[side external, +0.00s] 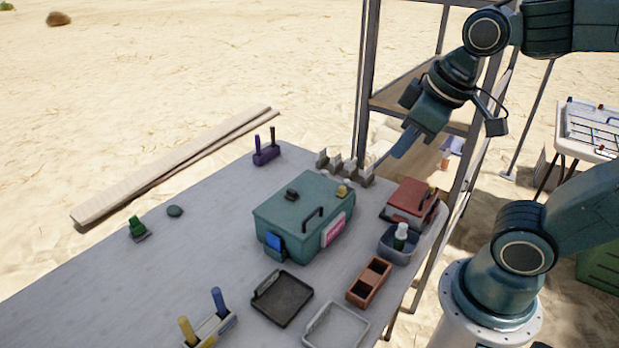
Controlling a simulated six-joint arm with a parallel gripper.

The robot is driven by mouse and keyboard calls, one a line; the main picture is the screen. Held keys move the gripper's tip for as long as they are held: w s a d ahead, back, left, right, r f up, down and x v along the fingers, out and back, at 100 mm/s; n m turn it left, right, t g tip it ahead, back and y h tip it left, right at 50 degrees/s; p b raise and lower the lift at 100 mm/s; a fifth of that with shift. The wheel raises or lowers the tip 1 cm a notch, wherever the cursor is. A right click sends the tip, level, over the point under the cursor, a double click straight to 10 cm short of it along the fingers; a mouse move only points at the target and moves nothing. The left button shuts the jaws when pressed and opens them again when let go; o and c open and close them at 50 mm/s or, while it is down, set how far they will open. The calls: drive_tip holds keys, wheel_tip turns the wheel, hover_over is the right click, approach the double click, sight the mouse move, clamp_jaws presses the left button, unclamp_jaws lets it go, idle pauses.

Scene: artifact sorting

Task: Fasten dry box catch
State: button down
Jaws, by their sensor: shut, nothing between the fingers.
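The teal dry box (290,213) stands on the grey table with its lid down flat, as far as I can see. A dark handle and a small dark knob sit on the lid. A blue piece (274,242) on the box's front, left of a pink label, looks like the catch; I cannot tell whether it is fastened. My gripper (396,151) is shut and empty. It is in the air behind and to the right of the box, above the table's back edge, its fingers pointing down and left. It appears apart from the box.
A red case (408,203) and a grey bin with a bottle (399,243) stand right of the box. A black tray (282,298), a brown divided holder (369,282) and a light tray (336,329) lie in front. A shelf rack (368,80) rises behind. The table's left is mostly clear.

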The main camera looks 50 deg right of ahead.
drive_tip(key=w+f+n+g+h, duration=0.1)
drive_tip(key=w+f+n+h, duration=0.1)
drive_tip(key=w+f+n, duration=0.3)
drive_tip(key=w+f+n+g+h, duration=0.2)
drive_tip(key=w+f+n+h, duration=0.1)
drive_tip(key=w+f+n, duration=0.2)
drive_tip(key=w+d+f+n+g+h, duration=0.1)
drive_tip(key=w+f+n+h, duration=0.1)
drive_tip(key=w+f+n, duration=0.2)
drive_tip(key=shift+w+f+n+g+h, duration=0.15)
drive_tip(key=shift+w+f, duration=0.3)
drive_tip(key=shift+w, duration=0.3)
drive_tip(key=shift+w+f+n+g+h, duration=0.1)
drive_tip(key=shift+w+f, duration=0.4)
drive_tip(key=shift+w, duration=0.25)
drive_tip(key=shift+w+f+n+g+h, duration=0.15)
drive_tip(key=shift+w+f, duration=0.3)
drive_tip(key=shift+w, duration=0.3)
drive_tip(key=shift+w+a+f+n+h, duration=0.1)
drive_tip(key=shift+w+f+n+h, duration=0.1)
drive_tip(key=shift+f+n, duration=0.25)
drive_tip(key=shift+w+a+f+n+h, duration=0.1)
drive_tip(key=shift+w+f+n, duration=0.05)
drive_tip(key=shift+f+n, duration=0.3)
drive_tip(key=shift+d+f, duration=0.1)
approach(341, 193)
wheel_tip(341, 193, down, 4)
drive_tip(key=shift+f, duration=0.1)
drive_tip(key=shift+d, duration=2.05)
